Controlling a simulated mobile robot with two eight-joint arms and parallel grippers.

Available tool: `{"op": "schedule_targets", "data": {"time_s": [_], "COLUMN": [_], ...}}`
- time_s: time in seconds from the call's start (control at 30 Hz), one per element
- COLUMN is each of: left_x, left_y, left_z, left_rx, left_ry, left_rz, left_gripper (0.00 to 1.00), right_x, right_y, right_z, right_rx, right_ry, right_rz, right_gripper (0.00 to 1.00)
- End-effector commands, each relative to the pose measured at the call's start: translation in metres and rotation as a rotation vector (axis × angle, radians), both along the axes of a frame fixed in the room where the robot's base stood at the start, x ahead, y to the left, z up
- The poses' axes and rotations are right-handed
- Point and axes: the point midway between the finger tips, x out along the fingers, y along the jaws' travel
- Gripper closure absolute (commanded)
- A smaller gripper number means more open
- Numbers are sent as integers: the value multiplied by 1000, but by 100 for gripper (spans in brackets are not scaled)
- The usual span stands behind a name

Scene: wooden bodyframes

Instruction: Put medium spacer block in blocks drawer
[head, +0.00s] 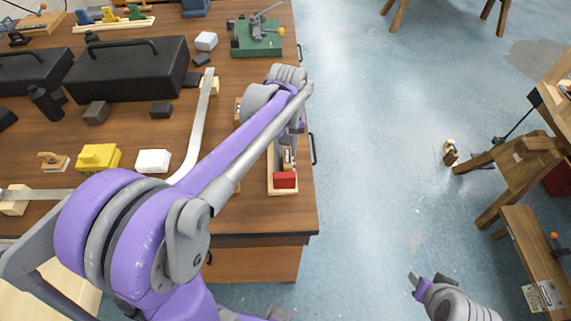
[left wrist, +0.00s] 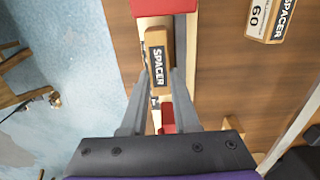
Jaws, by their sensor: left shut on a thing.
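A wooden block labelled SPACER (left wrist: 158,55) stands between the fingers of my left gripper (left wrist: 159,78), which is shut on it. Its size number is not readable. The block is over or in a narrow wooden holder with red end pieces, also seen in the head view (head: 285,180) at the table's right edge. In the head view my left gripper (head: 288,150) is partly hidden by its arm. Another spacer block, marked 60 (left wrist: 268,18), lies on the table beside it. My right gripper (head: 428,280) is low over the floor, its opening unclear. Table drawer handles (head: 313,150) show; I cannot tell which is the blocks drawer.
The brown table (head: 265,220) holds a black toolbox (head: 125,70), a bent metal bar (head: 196,130), a yellow block (head: 98,157), a white block (head: 153,161) and a green clamp fixture (head: 257,40). Open blue floor (head: 370,150) lies right of the table, with wooden stands (head: 515,165) at far right.

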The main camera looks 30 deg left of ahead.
Motion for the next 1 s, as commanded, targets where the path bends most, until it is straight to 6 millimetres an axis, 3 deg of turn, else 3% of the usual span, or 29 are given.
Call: {"op": "schedule_targets", "data": {"time_s": [0.27,1.0], "left_x": [0,1], "left_y": [0,0], "left_z": [5,65], "left_rx": [1,0], "left_ry": [-1,-2], "left_rz": [0,0], "left_gripper": [100,100], "right_x": [1,22], "right_y": [0,0], "right_z": [4,45], "right_rx": [0,0], "right_ry": [-3,-42], "right_rz": [0,0], "right_gripper": [55,55]}}
